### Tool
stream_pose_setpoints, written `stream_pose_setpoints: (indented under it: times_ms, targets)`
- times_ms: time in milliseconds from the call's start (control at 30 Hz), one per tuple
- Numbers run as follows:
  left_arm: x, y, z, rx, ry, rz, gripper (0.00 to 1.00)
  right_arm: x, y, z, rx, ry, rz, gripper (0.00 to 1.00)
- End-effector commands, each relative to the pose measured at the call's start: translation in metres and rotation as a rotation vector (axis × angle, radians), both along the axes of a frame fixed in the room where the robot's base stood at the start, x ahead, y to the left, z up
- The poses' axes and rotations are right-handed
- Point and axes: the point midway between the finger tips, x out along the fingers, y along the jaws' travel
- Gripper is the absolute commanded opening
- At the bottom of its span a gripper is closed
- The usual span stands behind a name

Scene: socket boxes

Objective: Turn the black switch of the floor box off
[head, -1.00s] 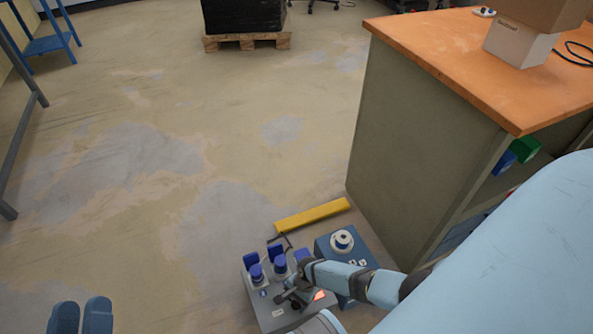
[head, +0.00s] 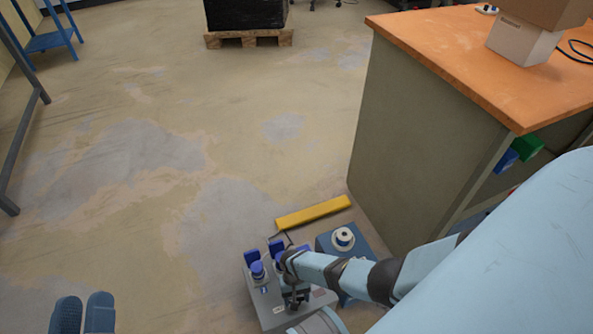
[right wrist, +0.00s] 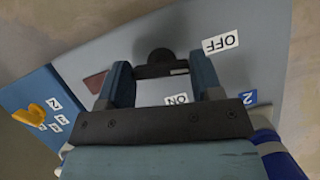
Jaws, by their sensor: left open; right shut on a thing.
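The grey floor box (head: 272,318) stands on the floor at the bottom middle of the head view. My right gripper (right wrist: 164,76) is shut on its black switch (right wrist: 160,70), with one blue finger at each end of the switch's bar. The OFF label (right wrist: 221,43) and the ON label (right wrist: 178,99) sit to the right of and below the switch in the right wrist view. I cannot tell which label the switch points to. In the head view my right arm hides the switch.
Blue plugs (head: 257,270) stand on the floor box's left part. A yellow bar (head: 313,212) lies behind. An orange-topped workbench (head: 470,60) stands at the right.

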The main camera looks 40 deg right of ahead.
Motion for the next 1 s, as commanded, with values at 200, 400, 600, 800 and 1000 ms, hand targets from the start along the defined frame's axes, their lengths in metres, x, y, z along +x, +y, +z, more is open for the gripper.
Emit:
stream_pose_setpoints:
  times_ms: [200,400,600,800,1000]
  targets:
    - [0.0000,0.0001,0.0001,0.000,0.000,0.000,0.43,-0.0011,0.0020,-0.0003,0.002,0.003,0.121,0.36]
    - [0.0000,0.0002,0.0004,0.000,-0.001,0.000,0.43,-0.0007,0.0018,-0.0003,0.002,0.003,0.184,0.36]
    - [-0.0001,0.0004,0.0006,-0.001,-0.002,0.000,0.43,-0.0006,0.0016,-0.0003,0.001,0.001,0.207,0.36]
    - [-0.0001,0.0005,0.0008,-0.001,-0.003,0.001,0.43,-0.0005,0.0015,-0.0003,0.001,0.001,0.210,0.36]
    - [0.0000,0.0005,0.0008,-0.001,-0.003,0.001,0.43,-0.0005,0.0014,-0.0003,0.000,0.001,0.209,0.71]
